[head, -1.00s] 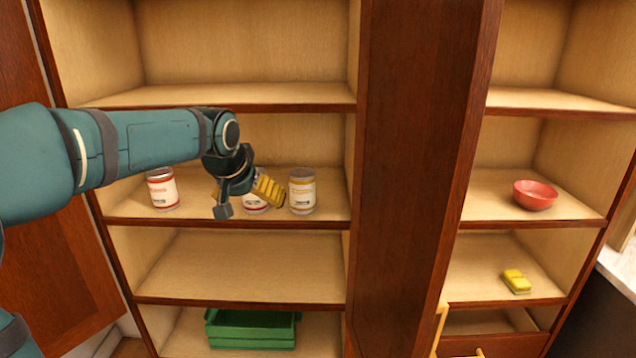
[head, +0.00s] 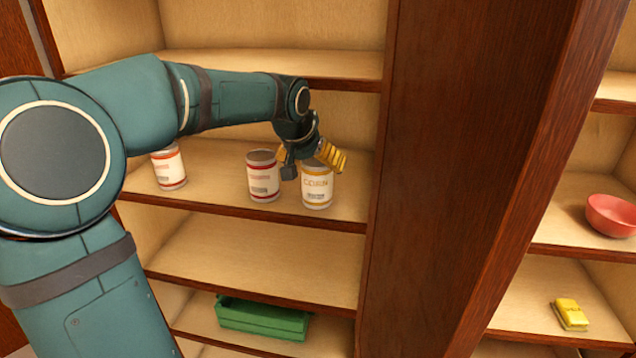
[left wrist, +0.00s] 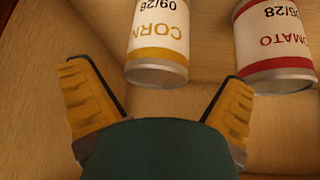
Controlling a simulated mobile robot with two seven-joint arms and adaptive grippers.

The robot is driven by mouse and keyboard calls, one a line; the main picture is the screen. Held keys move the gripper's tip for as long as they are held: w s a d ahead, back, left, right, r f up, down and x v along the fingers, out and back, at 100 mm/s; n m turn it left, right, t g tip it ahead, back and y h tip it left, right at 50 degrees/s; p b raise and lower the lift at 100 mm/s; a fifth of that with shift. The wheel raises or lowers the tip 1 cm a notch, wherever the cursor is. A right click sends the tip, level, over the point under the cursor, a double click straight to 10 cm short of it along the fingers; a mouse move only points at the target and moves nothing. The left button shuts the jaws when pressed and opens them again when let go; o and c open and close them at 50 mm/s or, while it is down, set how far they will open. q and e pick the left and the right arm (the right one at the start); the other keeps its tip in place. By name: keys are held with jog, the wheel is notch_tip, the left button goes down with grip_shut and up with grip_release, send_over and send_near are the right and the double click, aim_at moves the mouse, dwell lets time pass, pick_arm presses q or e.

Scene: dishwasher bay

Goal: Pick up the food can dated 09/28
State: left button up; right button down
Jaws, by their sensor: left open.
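The corn can (head: 317,190) has a white label with yellow bands and stands on the middle shelf, rightmost of three cans. In the left wrist view the corn can (left wrist: 158,40) shows the date 09/28, with its upper part cut off. My left gripper (head: 313,164) is open and empty, in front of the corn can's top. In the left wrist view the corn can lies between the directions of the open fingers (left wrist: 156,78), beyond their tips. The right gripper is not seen.
A red-labelled tomato can (head: 263,178) stands just left of the corn can; it also shows in the left wrist view (left wrist: 275,45). Another red-labelled can (head: 169,168) stands farther left. A shelf board (head: 280,65) is above and a dark upright panel (head: 450,170) is to the right.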

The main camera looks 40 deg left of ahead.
pick_arm(q)
jog(key=x, duration=0.3)
jog(key=shift+w+f, duration=0.2)
jog(key=shift+w, duration=0.2)
jog(key=c, duration=1.2)
jog(key=shift+r, duration=0.1)
